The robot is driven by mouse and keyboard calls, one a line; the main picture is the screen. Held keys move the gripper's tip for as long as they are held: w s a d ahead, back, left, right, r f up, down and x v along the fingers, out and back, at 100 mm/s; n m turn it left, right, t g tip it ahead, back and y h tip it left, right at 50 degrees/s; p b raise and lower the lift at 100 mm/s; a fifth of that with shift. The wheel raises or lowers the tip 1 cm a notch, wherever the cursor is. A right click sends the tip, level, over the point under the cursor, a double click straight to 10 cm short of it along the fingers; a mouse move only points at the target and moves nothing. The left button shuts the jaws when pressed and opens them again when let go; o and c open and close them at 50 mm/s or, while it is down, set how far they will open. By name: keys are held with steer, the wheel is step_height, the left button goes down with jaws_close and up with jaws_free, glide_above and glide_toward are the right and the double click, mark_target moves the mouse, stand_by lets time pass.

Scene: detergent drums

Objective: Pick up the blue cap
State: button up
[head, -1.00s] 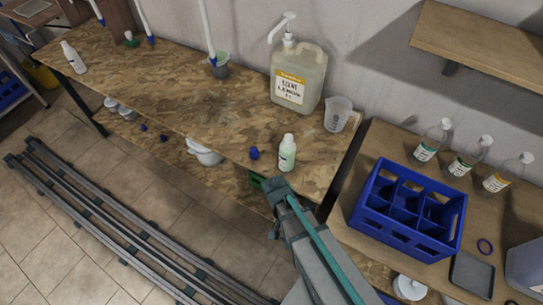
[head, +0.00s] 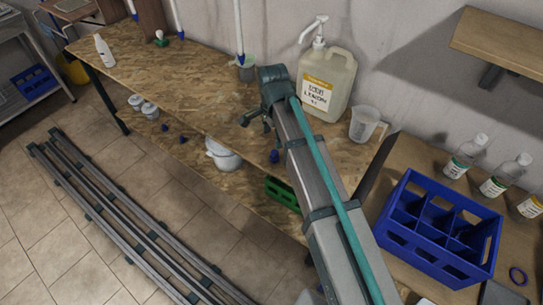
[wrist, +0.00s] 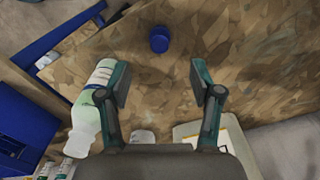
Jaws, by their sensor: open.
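The blue cap (head: 274,156) lies on the chipboard table near its front edge, just left of my arm. In the wrist view the blue cap (wrist: 159,39) is centred between my fingers sideways, but beyond their tips. My gripper (head: 257,122) is above the table. The wrist view shows my gripper (wrist: 159,80) open, with nothing between the fingers. A pale green bottle with a white cap (wrist: 95,95) shows close beside the left finger; I cannot tell whether they touch. My arm hides this bottle in the head view.
A large pump jug (head: 326,82) and a clear measuring cup (head: 364,124) stand behind my arm. A blue divided crate (head: 438,232) sits on the right table. A white bottle (head: 104,50) stands far left. Small blue pieces (head: 183,140) lie lower, left of the table's front edge.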

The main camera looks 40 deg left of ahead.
mark_target(274, 152)
steer(key=shift+w+r, duration=0.2)
steer(key=shift+f, duration=0.15)
steer(key=shift+s+d+f+p, duration=0.1)
steer(key=shift+f+p, duration=1.7)
steer(key=shift+f, duration=3.45)
steer(key=c, duration=0.8)
